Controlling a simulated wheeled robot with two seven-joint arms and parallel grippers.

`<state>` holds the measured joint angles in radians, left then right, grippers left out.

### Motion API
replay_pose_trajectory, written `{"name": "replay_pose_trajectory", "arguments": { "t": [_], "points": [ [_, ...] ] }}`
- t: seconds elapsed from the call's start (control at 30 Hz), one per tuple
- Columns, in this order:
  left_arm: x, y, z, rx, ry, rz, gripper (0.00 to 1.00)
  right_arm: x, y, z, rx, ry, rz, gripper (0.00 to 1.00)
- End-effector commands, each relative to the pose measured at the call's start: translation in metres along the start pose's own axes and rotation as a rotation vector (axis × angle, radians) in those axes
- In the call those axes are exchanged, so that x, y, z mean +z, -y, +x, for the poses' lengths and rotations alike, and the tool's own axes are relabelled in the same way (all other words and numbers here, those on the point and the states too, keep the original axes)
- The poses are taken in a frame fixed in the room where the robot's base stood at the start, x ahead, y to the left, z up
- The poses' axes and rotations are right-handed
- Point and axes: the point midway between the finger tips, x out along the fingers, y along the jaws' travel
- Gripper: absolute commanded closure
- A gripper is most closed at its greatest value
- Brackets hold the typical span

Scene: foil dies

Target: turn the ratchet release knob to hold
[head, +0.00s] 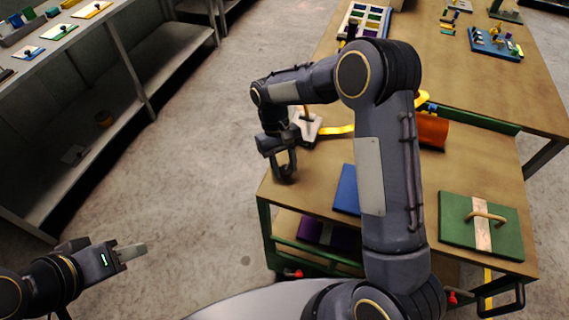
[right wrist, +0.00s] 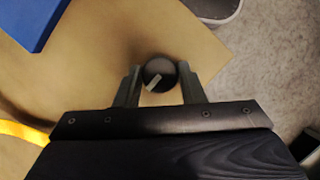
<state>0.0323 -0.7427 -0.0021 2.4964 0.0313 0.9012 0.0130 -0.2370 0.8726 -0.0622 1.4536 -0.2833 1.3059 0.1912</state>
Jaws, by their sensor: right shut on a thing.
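The ratchet release knob (right wrist: 159,74) is a dark round knob with a pale pointer bar. In the right wrist view it sits between the fingers of my right gripper (right wrist: 160,85), which is shut on it. The pointer bar lies slanted in that view. In the head view my right gripper (head: 284,168) is at the left edge of the wooden cart top (head: 330,152), and the knob cannot be made out there. My left gripper (head: 130,251) is at the lower left over the floor, away from the cart. Its fingers look close together, and any gap is unclear.
A yellow strap (head: 338,130) runs near my right gripper. Grey shelving (head: 120,60) stands at the left, with open floor between.

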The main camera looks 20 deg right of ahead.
Motion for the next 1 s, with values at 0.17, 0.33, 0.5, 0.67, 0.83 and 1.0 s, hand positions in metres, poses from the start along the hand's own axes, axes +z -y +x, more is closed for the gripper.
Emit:
{"name": "replay_pose_trajectory", "arguments": {
  "t": [0.17,0.33,0.5,0.67,0.83,1.0],
  "points": [
    [0.0,0.0,0.0,0.0,0.0,0.0,0.64,0.0,0.0,-0.001,0.0,-0.003,-0.001,0.48],
    [0.0,0.0,0.0,0.0,0.0,0.0,0.64,0.0,0.0,-0.001,0.0,-0.002,0.0,0.43],
    [0.0,0.0,0.0,0.0,0.0,0.0,0.64,0.0,0.0,-0.002,-0.001,-0.002,0.0,0.43],
    [0.002,0.002,0.003,0.0,0.0,0.0,0.64,-0.002,0.0,-0.019,-0.001,-0.006,0.001,0.43],
    [0.003,0.003,0.007,0.0,0.0,0.0,0.64,-0.001,0.001,-0.05,-0.001,-0.006,0.0,0.43],
    [0.004,0.004,0.008,0.0,0.0,0.0,0.64,-0.001,0.0,-0.071,-0.001,-0.004,0.0,0.43]
  ]
}}
